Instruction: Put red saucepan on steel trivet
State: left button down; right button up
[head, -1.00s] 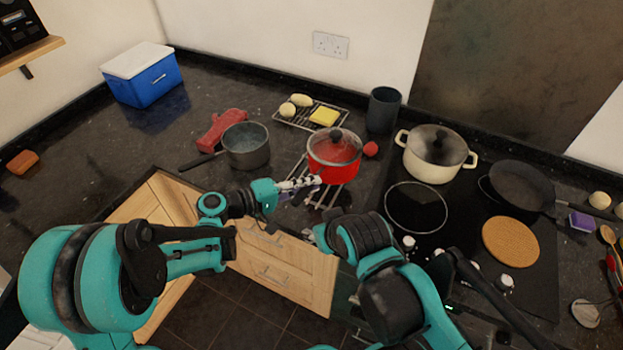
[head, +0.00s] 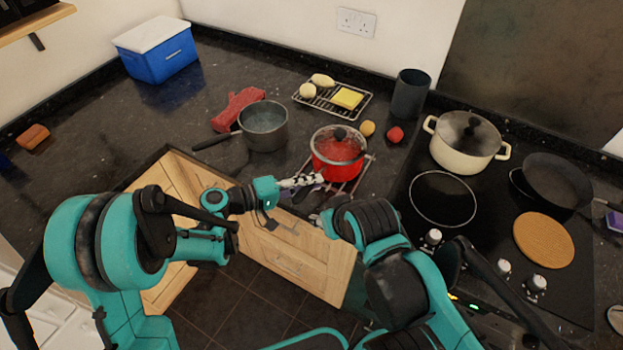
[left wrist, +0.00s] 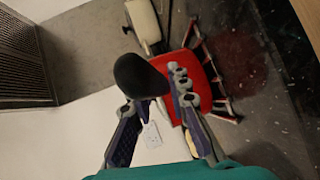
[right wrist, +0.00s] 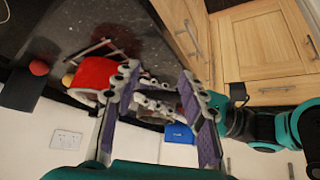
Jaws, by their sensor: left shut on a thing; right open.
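The red saucepan (head: 335,163) with a glass lid is upright over the steel trivet (head: 358,182), whose bars show around its base. I cannot tell whether the pan touches the bars. My left gripper (head: 303,183) is shut at the pan's near side. In the left wrist view, its fingers (left wrist: 152,98) are around the black handle (left wrist: 138,75), with the red pan body (left wrist: 190,70) beyond. My right gripper (head: 318,218) is near the counter's front edge. In the right wrist view it is open and empty (right wrist: 165,88), with the red pan (right wrist: 95,73) beyond its fingers.
A grey saucepan (head: 264,130) stands left of the red one. A wire rack (head: 325,100) with food is behind. A yellow round item (head: 367,128) and a red one (head: 396,134) lie close behind right. A cream pot (head: 462,152) stands on the hob at right.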

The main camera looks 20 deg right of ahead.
pick_arm(q)
jog(key=shift+s+a+r, duration=0.1)
jog(key=shift+s+r, duration=0.05)
jog(key=shift+r, duration=0.05)
jog(key=shift+f, duration=0.15)
jog(key=c, duration=1.6)
grip_release()
jog(key=shift+f, duration=0.1)
jog(key=shift+o, duration=0.8)
